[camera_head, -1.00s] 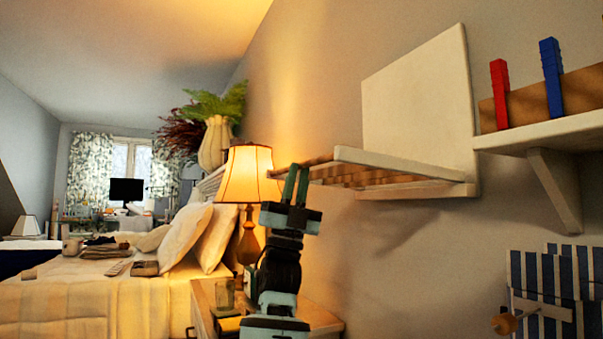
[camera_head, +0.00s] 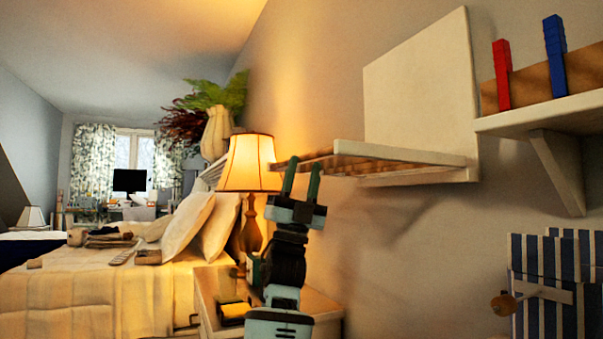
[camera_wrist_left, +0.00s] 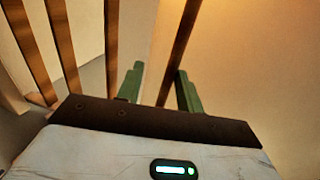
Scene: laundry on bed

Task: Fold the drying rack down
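The drying rack is on the wall at the right of the head view, with a pale upright back panel (camera_head: 418,92) and a slatted frame (camera_head: 400,153) standing out from it, roughly level. My left gripper (camera_head: 302,177) is at the frame's outer left end, fingers pointing up. In the left wrist view its two green fingers (camera_wrist_left: 160,85) are apart. A wooden slat (camera_wrist_left: 181,50) runs through the gap between them in the picture; I cannot tell whether either finger touches it. More slats (camera_wrist_left: 62,45) show at the left. My right gripper is out of view.
A lit lamp (camera_head: 249,165) stands on a nightstand (camera_head: 213,300) close to my left arm. A wall shelf (camera_head: 545,114) with red and blue pegs is right of the rack. A striped cloth holder (camera_head: 540,260) hangs below. The bed (camera_head: 100,290) is at the left.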

